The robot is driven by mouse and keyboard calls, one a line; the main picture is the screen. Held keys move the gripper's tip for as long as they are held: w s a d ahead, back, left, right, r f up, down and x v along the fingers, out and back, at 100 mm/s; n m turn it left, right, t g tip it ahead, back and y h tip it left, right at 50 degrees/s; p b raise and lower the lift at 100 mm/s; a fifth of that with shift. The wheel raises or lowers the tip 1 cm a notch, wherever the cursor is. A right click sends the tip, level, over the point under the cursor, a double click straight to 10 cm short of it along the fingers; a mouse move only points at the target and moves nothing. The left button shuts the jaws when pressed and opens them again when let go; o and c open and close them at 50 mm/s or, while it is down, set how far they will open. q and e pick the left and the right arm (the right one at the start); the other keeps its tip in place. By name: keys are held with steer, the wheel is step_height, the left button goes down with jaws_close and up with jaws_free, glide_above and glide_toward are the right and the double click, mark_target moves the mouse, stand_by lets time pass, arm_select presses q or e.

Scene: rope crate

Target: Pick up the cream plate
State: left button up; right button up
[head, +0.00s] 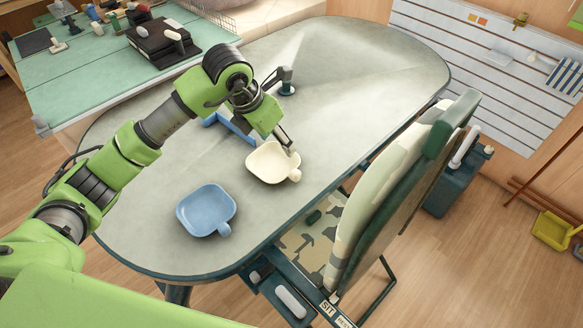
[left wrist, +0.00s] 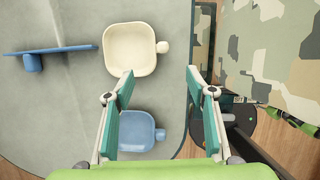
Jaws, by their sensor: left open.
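The cream plate (head: 271,165) is a rounded square dish with a small round handle, lying on the grey table (head: 330,110). In the left wrist view the cream plate (left wrist: 131,50) is at the top, with its handle on the right side. My left gripper (head: 290,146) is over the plate's far right part in the head view, empty. In the left wrist view the left gripper (left wrist: 158,72) has its fingers spread wide, with the plate beyond the left fingertip. I cannot tell the exact height above the plate. My right gripper does not show.
A blue plate (head: 207,211) of the same shape lies near the cream one. A blue flat-topped object (head: 232,128) stands behind my left gripper. A camouflage chair (head: 380,180) stands against the table's right edge.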

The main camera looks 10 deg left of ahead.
arm_select(q)
steer(key=b, duration=0.6)
glide_toward(291, 172)
step_height(291, 172, up, 3)
steer(key=s, duration=0.2)
steer(key=x, duration=0.9)
steer(key=shift+w+a+p, duration=0.15)
steer(key=shift+a+p, duration=0.1)
steer(key=shift+p, duration=0.1)
steer(key=shift+w+p+x, duration=0.15)
steer(key=shift+p+x, duration=0.1)
steer(key=shift+x, duration=1.15)
steer(key=shift+w+p+x, duration=0.1)
steer(key=shift+p+x, duration=0.15)
steer(key=shift+x, duration=1.15)
steer(key=shift+r, duration=0.15)
steer(key=c, duration=1.4)
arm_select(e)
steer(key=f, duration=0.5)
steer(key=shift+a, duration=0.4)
